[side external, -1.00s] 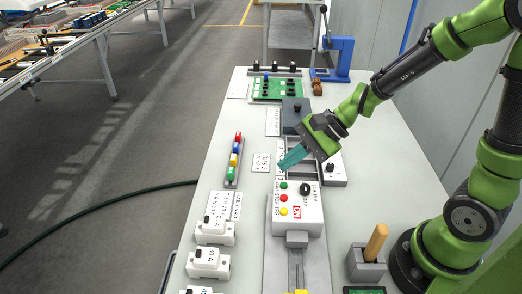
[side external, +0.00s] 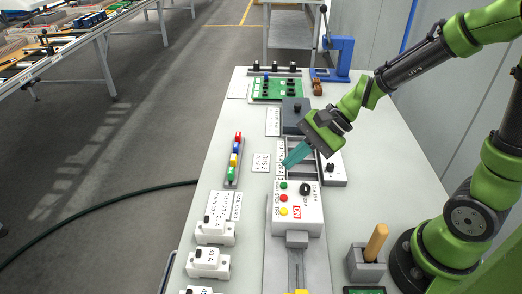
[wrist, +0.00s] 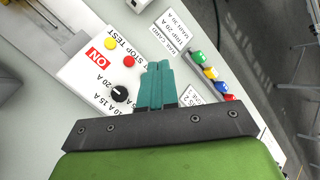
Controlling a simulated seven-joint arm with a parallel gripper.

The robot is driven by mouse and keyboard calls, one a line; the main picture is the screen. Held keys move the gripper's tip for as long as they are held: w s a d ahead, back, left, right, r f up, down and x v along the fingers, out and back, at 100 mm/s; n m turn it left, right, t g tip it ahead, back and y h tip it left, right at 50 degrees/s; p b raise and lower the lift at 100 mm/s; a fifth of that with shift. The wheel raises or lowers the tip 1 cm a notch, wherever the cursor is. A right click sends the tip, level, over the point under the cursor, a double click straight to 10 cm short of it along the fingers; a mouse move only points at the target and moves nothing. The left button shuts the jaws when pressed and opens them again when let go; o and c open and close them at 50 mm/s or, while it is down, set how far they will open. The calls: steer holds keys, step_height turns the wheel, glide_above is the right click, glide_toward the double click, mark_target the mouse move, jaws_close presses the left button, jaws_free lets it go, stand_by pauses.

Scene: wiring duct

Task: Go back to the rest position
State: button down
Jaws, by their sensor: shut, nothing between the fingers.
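My gripper (side external: 293,156) is the teal-fingered end of the green arm, hanging tilted over the middle of the bench, just behind the white control box. Its teal fingers (wrist: 157,86) are shut together with nothing between them in the wrist view. The white control box (side external: 310,205) has green, red and yellow buttons, a black knob and a red ON label. The box also shows in the wrist view (wrist: 85,75), left of the fingers. The fingers look above the bench; their exact height is hard to tell.
A rail with coloured blocks (side external: 235,160) lies left of my gripper. White breakers (side external: 210,262) line the front left. A green circuit board (side external: 280,88) and a blue clamp (side external: 338,58) stand at the back. A grey holder (side external: 366,264) with a wooden handle is near my base.

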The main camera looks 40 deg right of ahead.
steer(key=s+d+r+n+t+h, duration=0.2)
steer(key=s+d+r+n+h, duration=0.3)
steer(key=s+r+n, duration=0.4)
step_height(320, 180, up, 2)
steer(key=shift+s+d+r+n+t, duration=0.1)
steer(key=shift+s+d+n+t, duration=0.25)
steer(key=shift+n, duration=0.55)
